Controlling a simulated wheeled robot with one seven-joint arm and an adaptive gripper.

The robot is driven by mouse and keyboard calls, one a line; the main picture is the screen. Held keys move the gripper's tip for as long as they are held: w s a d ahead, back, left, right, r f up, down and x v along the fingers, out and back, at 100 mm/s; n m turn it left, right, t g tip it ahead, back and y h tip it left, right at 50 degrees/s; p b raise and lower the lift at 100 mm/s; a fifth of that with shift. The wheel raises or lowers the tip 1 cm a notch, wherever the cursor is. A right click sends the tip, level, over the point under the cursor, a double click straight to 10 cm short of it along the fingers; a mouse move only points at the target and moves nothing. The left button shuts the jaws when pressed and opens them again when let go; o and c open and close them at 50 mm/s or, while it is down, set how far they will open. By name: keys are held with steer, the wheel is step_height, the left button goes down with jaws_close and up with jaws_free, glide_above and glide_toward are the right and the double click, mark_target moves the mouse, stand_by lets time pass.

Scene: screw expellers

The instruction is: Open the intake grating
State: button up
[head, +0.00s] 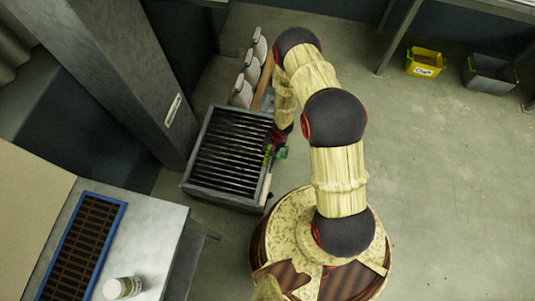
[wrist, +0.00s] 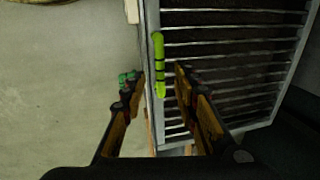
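The intake grating (head: 228,148) is a panel of dark parallel bars in a grey metal frame, lying closed over a box. It also shows in the wrist view (wrist: 235,50). My gripper (wrist: 158,76) is open, one finger on each side of the handle's lower part in the picture. I cannot tell whether either finger touches it.
Several white bottle-like items (head: 248,75) stand on a wooden ledge behind the box. A grey pillar (head: 115,75) rises close at the left. A table with a blue-framed rack (head: 113,215) and a jar (head: 122,288) is at lower left.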

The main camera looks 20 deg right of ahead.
mark_target(267, 153)
steer(key=f, duration=0.1)
steer(key=f+b, duration=0.1)
steer(key=f, duration=0.2)
steer(key=shift+w+a+f+b, duration=0.25)
steer(key=shift+a+f+b, duration=0.1)
steer(key=shift+a+f, duration=0.05)
steer(key=c, duration=0.4)
steer(key=c, duration=0.3)
jaws_close()
